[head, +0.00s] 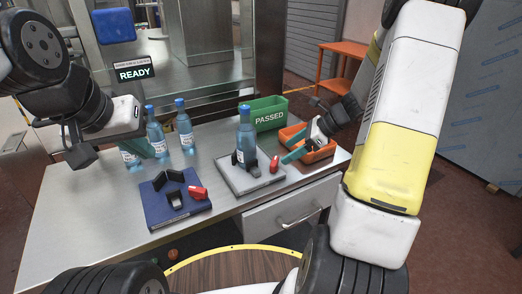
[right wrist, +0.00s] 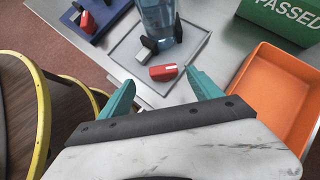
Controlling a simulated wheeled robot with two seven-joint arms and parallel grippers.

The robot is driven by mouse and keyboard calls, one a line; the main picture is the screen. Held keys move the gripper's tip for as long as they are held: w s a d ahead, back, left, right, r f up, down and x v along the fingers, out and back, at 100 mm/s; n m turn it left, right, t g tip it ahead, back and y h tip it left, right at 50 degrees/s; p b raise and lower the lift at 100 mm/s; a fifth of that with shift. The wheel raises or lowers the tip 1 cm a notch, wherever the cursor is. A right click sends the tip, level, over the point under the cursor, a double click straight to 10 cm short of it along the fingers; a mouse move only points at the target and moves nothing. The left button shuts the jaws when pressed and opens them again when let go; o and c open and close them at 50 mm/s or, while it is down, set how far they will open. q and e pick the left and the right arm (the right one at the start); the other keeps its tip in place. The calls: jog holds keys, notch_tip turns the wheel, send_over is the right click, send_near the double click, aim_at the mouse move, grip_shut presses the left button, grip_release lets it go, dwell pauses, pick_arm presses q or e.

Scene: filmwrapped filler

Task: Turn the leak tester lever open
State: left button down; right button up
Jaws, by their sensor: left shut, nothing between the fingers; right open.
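A grey fixture plate (head: 243,183) holds an upright blue water bottle (head: 246,135) between black jaws. A red lever (head: 274,164) sits at its right side, and shows in the right wrist view (right wrist: 163,72) just beyond the fingertips. A dark blue fixture plate (head: 160,210) carries empty black jaws and another red lever (head: 197,193). I cannot tell which plate is the leak tester. My right gripper (head: 292,154) is open and empty, close to the grey plate's lever; it also shows in the right wrist view (right wrist: 163,92). My left gripper (head: 152,151) is shut and empty near the standing bottles.
Several bottles (head: 185,132) stand at the table's back left. A green PASSED bin (head: 268,120) and an orange bin (head: 318,156) stand at the right; the right gripper is near the orange bin. A READY sign (head: 134,73) hangs behind. The table's front left is clear.

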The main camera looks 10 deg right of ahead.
aim_at(275, 160)
jog(key=shift+m, duration=0.3)
jog(key=x, duration=0.8)
jog(key=shift+w+d+f, duration=0.1)
jog(key=shift+w+f, duration=0.1)
jog(key=shift+f, duration=0.1)
jog(key=shift+c, duration=0.4)
jog(key=c, duration=1.3)
